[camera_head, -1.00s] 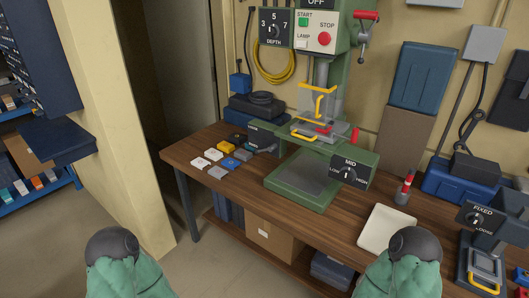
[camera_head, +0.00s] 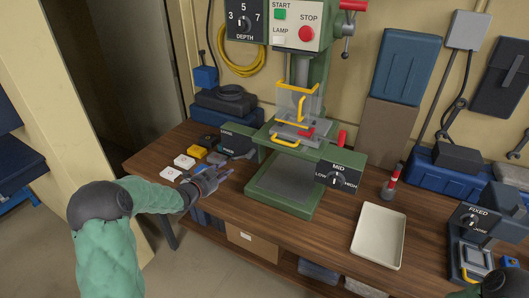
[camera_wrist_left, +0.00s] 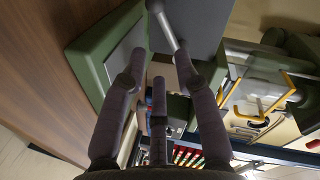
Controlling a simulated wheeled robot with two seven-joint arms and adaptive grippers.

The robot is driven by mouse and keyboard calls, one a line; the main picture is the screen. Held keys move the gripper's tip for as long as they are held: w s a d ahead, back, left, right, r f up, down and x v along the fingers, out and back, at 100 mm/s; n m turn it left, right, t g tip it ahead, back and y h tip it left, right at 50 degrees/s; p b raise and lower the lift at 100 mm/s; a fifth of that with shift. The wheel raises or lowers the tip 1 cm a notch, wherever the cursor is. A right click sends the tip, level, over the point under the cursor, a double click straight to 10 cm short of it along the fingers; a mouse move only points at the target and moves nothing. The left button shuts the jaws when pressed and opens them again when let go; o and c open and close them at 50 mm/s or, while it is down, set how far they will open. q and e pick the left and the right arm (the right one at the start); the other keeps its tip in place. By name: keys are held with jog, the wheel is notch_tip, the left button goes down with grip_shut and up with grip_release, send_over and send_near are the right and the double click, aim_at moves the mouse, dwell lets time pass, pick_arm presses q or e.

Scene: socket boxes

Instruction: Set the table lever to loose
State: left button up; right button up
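A dark grey box with white lettering (camera_head: 237,139) sits on the left side of the green drill press; its words are too small to read surely. A grey lever (camera_head: 240,154) seems to lie at its lower edge. In the left wrist view a metal rod (camera_wrist_left: 164,26) runs along a grey panel just beyond the fingertips. My left gripper (camera_head: 219,177) is over the table, left of the press base and short of the box. Its fingers (camera_wrist_left: 158,68) are spread with nothing between them.
The press's green base (camera_head: 250,205) stands right of my left gripper. White and yellow blocks (camera_head: 184,161) lie close on its left. A knob box marked FIXED (camera_head: 472,217), a white tray (camera_head: 378,236) and a MID knob (camera_head: 336,178) are further right.

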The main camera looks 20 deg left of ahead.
pick_arm(q)
jog(key=x, duration=0.3)
jog(key=b+x, duration=0.1)
jog(key=x, duration=0.3)
jog(key=b+x, duration=0.1)
jog(key=x, duration=0.3)
jog(key=shift+r, duration=0.35)
grip_shut()
